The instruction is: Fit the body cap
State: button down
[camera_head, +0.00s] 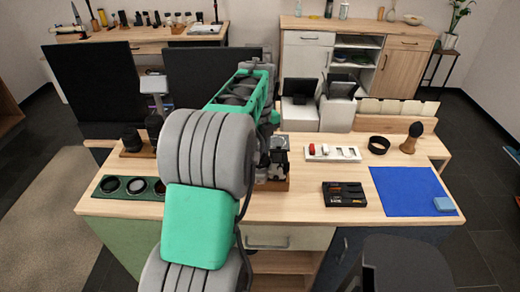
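A dark camera body with silvery parts (280,157) stands on a small wooden block (275,185) near the middle of the table. My green and grey arm covers the left of it. The end of my arm comes down beside the camera. My gripper (263,153) is mostly hidden there, and its fingers cannot be made out. A body cap cannot be told for certain. Dark round discs lie in a green mat (96,194) at the left, partly behind my arm.
Dark lenses (132,140) stand on a wooden tray at the left. A white tray (318,157) holds small red, dark and white pieces.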

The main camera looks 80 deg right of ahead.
jog(key=shift+a+f+m, duration=0.2)
jog(key=shift+f+m, duration=0.25)
jog(key=shift+m, duration=0.55)
jog(key=shift+r+m+p, duration=0.1)
jog(key=shift+m+p, duration=0.25)
jog(key=shift+m, duration=0.05)
jog(key=c, duration=1.5)
grip_release()
jog(key=shift+m, duration=0.3)
jog(key=shift+c, duration=0.2)
jog(key=o, duration=0.4)
jog(key=shift+d, duration=0.1)
jog(key=shift+o, duration=0.5)
jog(key=shift+r, duration=0.1)
jog(key=shift+o, duration=0.8)
jog(key=shift+d+r, duration=0.1)
jog(key=shift+r, duration=0.05)
